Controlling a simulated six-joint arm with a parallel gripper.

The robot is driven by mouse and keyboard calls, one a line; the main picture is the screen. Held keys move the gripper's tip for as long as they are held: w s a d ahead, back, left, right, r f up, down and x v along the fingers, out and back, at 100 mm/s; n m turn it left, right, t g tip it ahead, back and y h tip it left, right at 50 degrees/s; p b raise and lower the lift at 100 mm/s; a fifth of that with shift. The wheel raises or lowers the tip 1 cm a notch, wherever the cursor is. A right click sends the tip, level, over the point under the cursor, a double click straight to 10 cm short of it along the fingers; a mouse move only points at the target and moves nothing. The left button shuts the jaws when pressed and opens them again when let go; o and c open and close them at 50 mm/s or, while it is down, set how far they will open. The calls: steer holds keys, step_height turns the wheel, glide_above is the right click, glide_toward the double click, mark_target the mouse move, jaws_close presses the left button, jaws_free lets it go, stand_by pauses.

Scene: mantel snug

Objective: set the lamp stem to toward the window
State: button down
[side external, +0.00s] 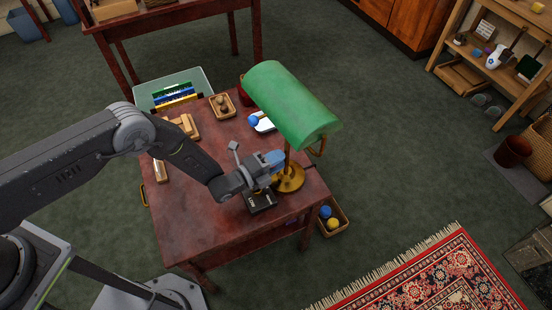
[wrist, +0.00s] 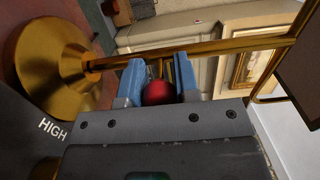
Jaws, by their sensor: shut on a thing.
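The lamp has a long green shade (side external: 290,105), a brass stem (wrist: 220,46) and a round brass base (side external: 289,178). It stands near the right edge of the red-brown table (side external: 195,225). In the wrist view the base (wrist: 50,65) is at the left and the stem runs across to the right. A red ball knob (wrist: 158,93) sits between the blue fingers of my gripper (wrist: 158,74), close beside the stem. My gripper is shut on this knob. In the side view my gripper (side external: 274,161) is beside the stem, under the shade, and the knob is hidden.
A black box (side external: 260,201) stands below my gripper; a "HIGH" label (wrist: 52,129) shows in the wrist view. Wooden blocks (side external: 186,124), a small tray (side external: 222,106) and a blue ball (side external: 253,121) are farther back. The table's front left is clear.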

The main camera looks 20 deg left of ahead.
steer(key=n+t+y, duration=0.1)
steer(key=y, duration=0.1)
steer(key=d+n+t+y, duration=0.1)
steer(key=n+y, duration=0.1)
steer(key=n+t+y, duration=0.1)
steer(key=y, duration=0.1)
steer(key=shift+s+d+n+y, duration=0.25)
steer(key=shift+s+n+y, duration=0.05)
steer(key=shift+s+n, duration=0.1)
steer(key=shift+d+n+t+y, duration=0.2)
steer(key=shift+n+y, duration=0.45)
steer(key=shift+y, duration=0.35)
steer(key=shift+d+n+t+y, duration=0.1)
steer(key=shift+n+t+y, duration=0.1)
steer(key=shift+n+y, duration=0.65)
steer(key=shift+y, duration=0.35)
steer(key=c, duration=0.9)
jaws_free()
steer(key=shift+o, duration=0.2)
steer(key=s, duration=1.3)
steer(key=shift+s, duration=0.35)
